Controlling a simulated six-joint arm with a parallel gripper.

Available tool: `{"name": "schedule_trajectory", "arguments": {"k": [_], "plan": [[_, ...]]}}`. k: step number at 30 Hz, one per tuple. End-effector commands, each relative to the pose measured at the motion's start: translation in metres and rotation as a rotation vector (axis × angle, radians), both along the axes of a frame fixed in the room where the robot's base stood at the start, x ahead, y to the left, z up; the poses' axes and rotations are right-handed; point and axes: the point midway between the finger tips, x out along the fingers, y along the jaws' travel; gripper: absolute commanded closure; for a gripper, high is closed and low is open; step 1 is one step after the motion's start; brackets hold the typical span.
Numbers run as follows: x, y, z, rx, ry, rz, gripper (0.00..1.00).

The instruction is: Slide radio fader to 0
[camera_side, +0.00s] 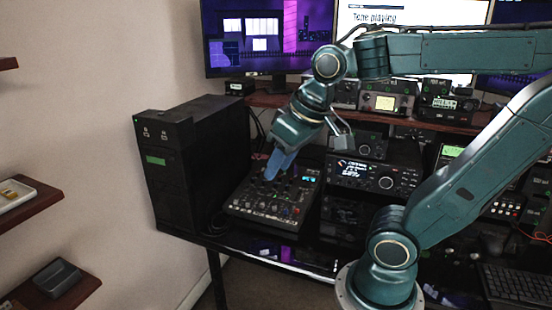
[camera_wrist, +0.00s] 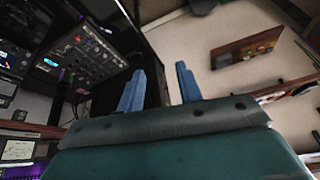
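A black mixer-like panel (camera_side: 270,208) with many small knobs and a small lit display lies on the desk in the side view. It also shows at the upper left of the wrist view (camera_wrist: 84,56). I cannot pick out the radio fader among its small controls. My gripper (camera_side: 277,166) points down over the panel's back part, with its blue fingers covering some of it. I cannot tell whether the fingertips touch it. In the wrist view, my gripper (camera_wrist: 160,84) has its two blue fingers apart with nothing visible between them.
A tall black case (camera_side: 190,160) stands close on the panel's left. A radio unit (camera_side: 372,176) with a lit display stands on its right. Monitors (camera_side: 262,38) and more equipment are behind. A keyboard (camera_side: 518,284) lies at the right.

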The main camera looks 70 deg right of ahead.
Motion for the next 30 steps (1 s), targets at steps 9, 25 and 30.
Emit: {"name": "schedule_trajectory", "arguments": {"k": [9,25,30], "plan": [[0.06,-0.039,0.0,0.07,0.08,-0.261,0.65],[0.144,-0.133,-0.043,0.18,0.193,-0.701,0.65],[0.163,-0.169,-0.069,0.214,0.226,-0.844,0.65]]}}
